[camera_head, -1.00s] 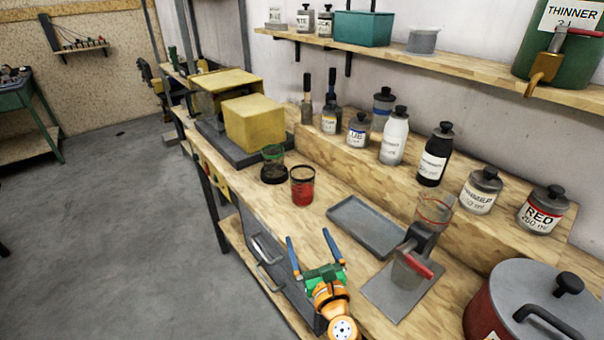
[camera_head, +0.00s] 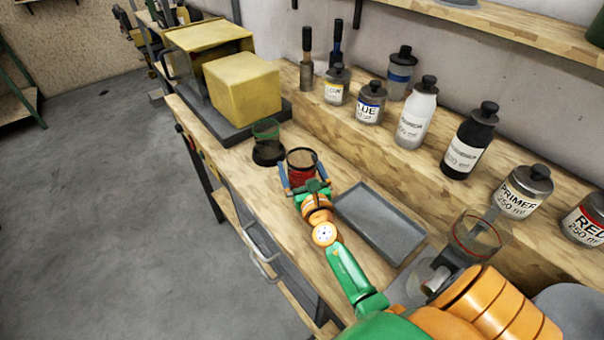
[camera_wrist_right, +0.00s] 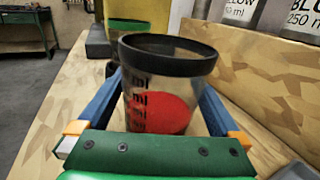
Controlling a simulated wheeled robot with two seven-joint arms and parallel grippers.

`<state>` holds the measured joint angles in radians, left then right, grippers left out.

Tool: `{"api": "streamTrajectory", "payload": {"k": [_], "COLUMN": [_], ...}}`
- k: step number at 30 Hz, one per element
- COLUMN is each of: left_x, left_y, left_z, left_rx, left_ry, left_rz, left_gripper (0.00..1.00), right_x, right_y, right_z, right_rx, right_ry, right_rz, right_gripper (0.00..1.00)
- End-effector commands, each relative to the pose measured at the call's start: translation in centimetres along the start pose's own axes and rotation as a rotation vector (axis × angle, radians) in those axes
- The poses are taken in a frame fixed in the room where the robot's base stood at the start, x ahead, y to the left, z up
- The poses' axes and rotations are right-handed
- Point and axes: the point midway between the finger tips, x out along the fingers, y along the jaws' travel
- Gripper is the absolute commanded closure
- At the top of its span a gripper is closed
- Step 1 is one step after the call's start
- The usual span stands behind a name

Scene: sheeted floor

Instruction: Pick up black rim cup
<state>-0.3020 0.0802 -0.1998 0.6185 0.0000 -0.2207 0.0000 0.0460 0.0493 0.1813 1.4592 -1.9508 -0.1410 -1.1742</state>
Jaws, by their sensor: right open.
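The black rim cup (camera_head: 301,159) is a clear cup with a black rim, dark markings and red contents. It stands upright on the workbench. In the right wrist view the cup (camera_wrist_right: 165,85) sits between the two blue fingers of my right gripper (camera_wrist_right: 160,105), one on each side. My right gripper (camera_head: 302,176) is open around the cup; I cannot tell whether the fingers touch it. The gripper hides the cup's lower part in the head view. My left gripper is not in view.
A green-rimmed cup (camera_head: 266,132) stands just behind-left of the black rim cup. A grey tray (camera_head: 385,222) lies to the right. A yellow block (camera_head: 243,88) is behind. Bottles, including a blue-labelled jar (camera_head: 369,103), line the raised ledge.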

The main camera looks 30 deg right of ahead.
Motion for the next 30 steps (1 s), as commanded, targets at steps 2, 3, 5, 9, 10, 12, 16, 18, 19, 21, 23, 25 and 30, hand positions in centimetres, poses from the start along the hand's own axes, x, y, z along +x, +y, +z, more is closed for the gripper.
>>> {"api": "streamTrajectory", "payload": {"k": [2, 3, 5, 9, 10, 12, 16, 18, 19, 21, 23, 25, 30], "left_x": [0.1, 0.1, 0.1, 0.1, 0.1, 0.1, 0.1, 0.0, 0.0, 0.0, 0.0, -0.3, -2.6], "left_y": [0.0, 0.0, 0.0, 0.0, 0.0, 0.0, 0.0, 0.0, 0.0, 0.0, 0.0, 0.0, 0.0], "left_z": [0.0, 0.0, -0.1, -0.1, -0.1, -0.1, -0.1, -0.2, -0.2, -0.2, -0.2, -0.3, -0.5], "left_rx": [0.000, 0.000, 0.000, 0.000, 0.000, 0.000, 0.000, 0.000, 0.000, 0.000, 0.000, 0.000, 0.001], "left_ry": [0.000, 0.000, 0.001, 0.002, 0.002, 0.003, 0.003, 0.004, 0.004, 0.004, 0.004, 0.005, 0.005], "left_rz": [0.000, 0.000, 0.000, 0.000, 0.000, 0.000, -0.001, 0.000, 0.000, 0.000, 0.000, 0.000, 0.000], "left_gripper": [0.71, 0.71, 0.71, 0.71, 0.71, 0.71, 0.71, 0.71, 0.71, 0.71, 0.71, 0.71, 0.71], "right_x": [0.4, 0.5, 0.4, 0.4, 0.4, 0.4, 0.4, 0.4, 0.4, 0.4, 0.4, 0.4, 0.9], "right_y": [0.0, 0.0, 0.0, 0.0, 0.0, 0.0, 0.0, 0.0, 0.0, 0.0, 0.0, -0.1, -1.1], "right_z": [0.0, 0.0, 0.0, 0.0, 0.0, 0.0, 0.0, 0.0, 0.0, 0.0, 0.1, 0.5, 2.9], "right_rx": [0.000, 0.000, 0.000, 0.000, 0.000, 0.000, 0.000, 0.000, 0.000, 0.000, 0.000, 0.000, -0.001], "right_ry": [0.000, 0.000, 0.000, 0.001, 0.001, 0.001, 0.000, -0.001, 0.000, 0.000, 0.000, -0.001, -0.002], "right_rz": [0.000, 0.000, 0.000, 0.000, 0.000, 0.000, 0.000, 0.000, 0.000, 0.000, 0.000, 0.000, 0.002], "right_gripper": [0.00, 0.00, 0.00, 0.19, 0.27, 0.46, 0.81, 0.86, 0.86, 0.86, 0.86, 0.86, 0.86]}}
